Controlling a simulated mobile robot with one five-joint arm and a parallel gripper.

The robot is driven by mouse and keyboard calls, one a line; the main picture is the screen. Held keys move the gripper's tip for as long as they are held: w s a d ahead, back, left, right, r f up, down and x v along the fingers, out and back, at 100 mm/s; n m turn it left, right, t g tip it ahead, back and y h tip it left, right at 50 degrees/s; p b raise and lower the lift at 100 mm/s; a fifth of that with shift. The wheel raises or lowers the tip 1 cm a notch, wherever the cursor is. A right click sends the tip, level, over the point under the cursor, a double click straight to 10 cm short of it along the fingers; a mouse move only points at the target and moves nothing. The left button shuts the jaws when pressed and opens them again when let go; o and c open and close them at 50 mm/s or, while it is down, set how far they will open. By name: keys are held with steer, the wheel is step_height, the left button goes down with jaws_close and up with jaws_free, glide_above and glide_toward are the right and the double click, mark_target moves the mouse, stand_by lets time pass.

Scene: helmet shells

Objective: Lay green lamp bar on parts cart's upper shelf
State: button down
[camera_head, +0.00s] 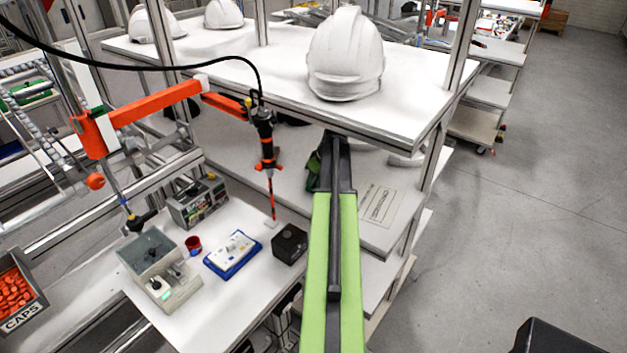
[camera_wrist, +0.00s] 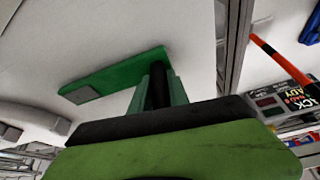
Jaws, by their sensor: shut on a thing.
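The green lamp bar (camera_wrist: 115,74) is a flat green strip with a grey patch near its left end in the wrist view. My gripper (camera_wrist: 157,85) is shut on it near its right end. A white surface lies behind the bar; I cannot tell whether they touch. In the head view, a dark green piece (camera_head: 313,170) shows beside the end of my arm, under the front edge of the top white board (camera_head: 420,105). My arm hides the fingers there. A white lower shelf (camera_head: 375,235) lies below. I cannot tell which structure is the parts cart.
A white helmet (camera_head: 345,55) stands on the top board, close above my arm. A metal post (camera_head: 432,165) stands to the right. At the left, a bench (camera_head: 215,315) holds a grey tester box, a blue-edged device and a black box, under a hanging screwdriver (camera_head: 266,140).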

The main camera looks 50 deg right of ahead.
steer(key=shift+w+f, duration=0.25)
steer(key=shift+f, duration=0.05)
steer(key=c, duration=1.5)
jaws_free()
steer(key=shift+s+d+r, duration=0.1)
steer(key=shift+o, duration=1.2)
steer(key=shift+s+r, duration=0.1)
steer(key=shift+s, duration=0.05)
steer(key=shift+r, duration=0.15)
steer(key=shift+s+r+p, duration=0.1)
steer(key=shift+r+p, duration=0.45)
steer(key=shift+p, duration=0.1)
steer(key=s, duration=0.3)
steer(key=s+a, duration=0.1)
steer(key=s, duration=0.3)
steer(key=s+a, duration=0.1)
steer(key=s, duration=0.3)
steer(key=shift+s, duration=0.5)
